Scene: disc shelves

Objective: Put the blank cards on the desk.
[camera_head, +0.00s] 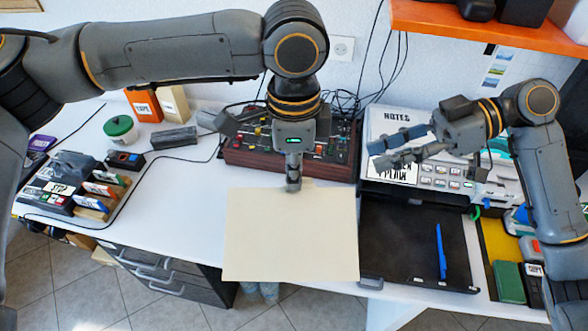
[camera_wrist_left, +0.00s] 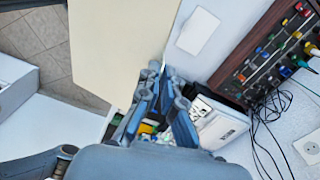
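A large blank cream card (camera_head: 290,235) hangs at my left gripper (camera_head: 293,184), which has its fingertips at the card's top edge in the head view. In the left wrist view the card (camera_wrist_left: 122,40) reaches down to the fingertips (camera_wrist_left: 160,75), which are close together on its edge. The card is in front of the desk's (camera_head: 185,195) front edge and hides part of it. My right gripper (camera_head: 385,155) is over the right part of the desk, near the box marked NOTES (camera_head: 397,118). Its fingers are apart and nothing shows between them.
A control panel with knobs (camera_head: 335,165) stands at the back. A dark tray (camera_head: 410,240) holds a blue strip (camera_head: 441,250). A small rack (camera_head: 75,185) and a green-lidded tub (camera_head: 120,130) stand left. The left-middle desktop is mostly bare, crossed by a cable.

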